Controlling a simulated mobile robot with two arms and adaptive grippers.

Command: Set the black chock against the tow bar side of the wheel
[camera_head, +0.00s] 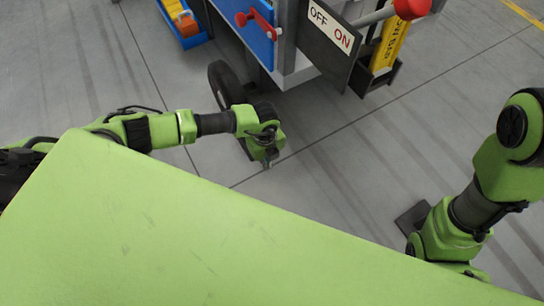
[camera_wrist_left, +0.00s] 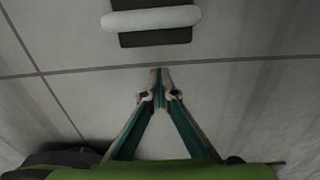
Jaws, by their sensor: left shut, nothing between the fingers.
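The black chock with a pale bar-shaped handle (camera_wrist_left: 152,19) lies on the floor in the left wrist view; its dark body (camera_wrist_left: 155,39) shows below the handle. My left gripper (camera_wrist_left: 160,70) is shut and empty, its fingertips apart from the chock in that picture. In the head view the left gripper (camera_head: 268,160) points down beside the dark wheel (camera_head: 224,84) under the cart. A dark shape below the wrist there may be part of the chock; I cannot tell. My arm partly hides the wheel. I cannot make out a tow bar.
The grey cart has a blue panel with a red handle (camera_head: 256,22), an OFF/ON plate (camera_head: 330,45) and a red-knobbed lever (camera_head: 411,8). A blue bin (camera_head: 190,40) stands left. Open floor lies right.

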